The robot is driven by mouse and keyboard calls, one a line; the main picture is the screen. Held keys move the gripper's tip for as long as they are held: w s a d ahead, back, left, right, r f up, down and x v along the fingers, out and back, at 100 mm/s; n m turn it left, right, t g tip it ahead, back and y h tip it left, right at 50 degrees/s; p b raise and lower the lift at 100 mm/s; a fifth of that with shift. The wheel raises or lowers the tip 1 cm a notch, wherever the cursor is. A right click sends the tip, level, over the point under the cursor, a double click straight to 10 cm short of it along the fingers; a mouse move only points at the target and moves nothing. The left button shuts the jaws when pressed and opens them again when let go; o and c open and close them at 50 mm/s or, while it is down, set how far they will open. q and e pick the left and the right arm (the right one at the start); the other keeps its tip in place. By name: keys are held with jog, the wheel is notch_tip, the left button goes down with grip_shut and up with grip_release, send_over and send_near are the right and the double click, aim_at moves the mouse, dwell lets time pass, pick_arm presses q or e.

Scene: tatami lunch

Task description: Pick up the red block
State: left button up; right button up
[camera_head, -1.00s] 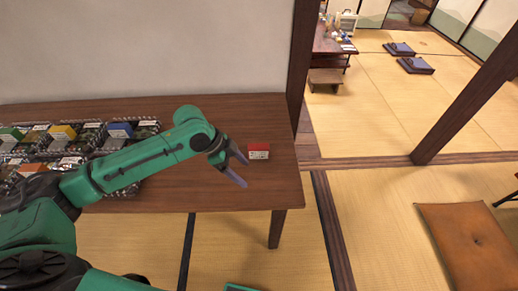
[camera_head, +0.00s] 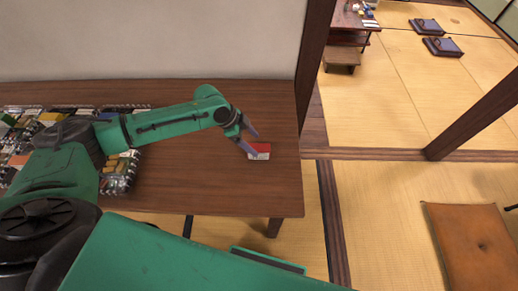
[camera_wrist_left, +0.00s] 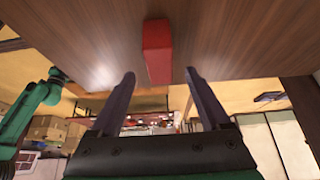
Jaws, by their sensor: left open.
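The red block (camera_head: 260,147), with a pale front face, lies on the wooden table (camera_head: 210,185) near its right end. My left gripper (camera_head: 253,143) is open, with its two fingers right at the block and partly in front of it. In the left wrist view the red block (camera_wrist_left: 157,50) sits ahead of the open fingers (camera_wrist_left: 158,80), roughly centred across the gap. I cannot tell whether a finger touches it. My right gripper is not in view.
Trays with several coloured food items (camera_head: 118,172) stand on the left of the table, partly behind my left arm. A wooden post (camera_head: 312,60) rises by the table's right end. An orange cushion (camera_head: 470,245) lies on the tatami at right. The table around the block is clear.

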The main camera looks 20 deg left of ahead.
aim_at(256, 147)
pick_arm(q)
jog(key=x, duration=0.3)
jog(key=p+x, duration=0.1)
jog(key=shift+a+f, duration=0.15)
jog(key=shift+f, duration=0.6)
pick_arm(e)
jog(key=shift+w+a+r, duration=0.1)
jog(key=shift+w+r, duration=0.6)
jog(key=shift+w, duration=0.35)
pick_arm(q)
grip_shut()
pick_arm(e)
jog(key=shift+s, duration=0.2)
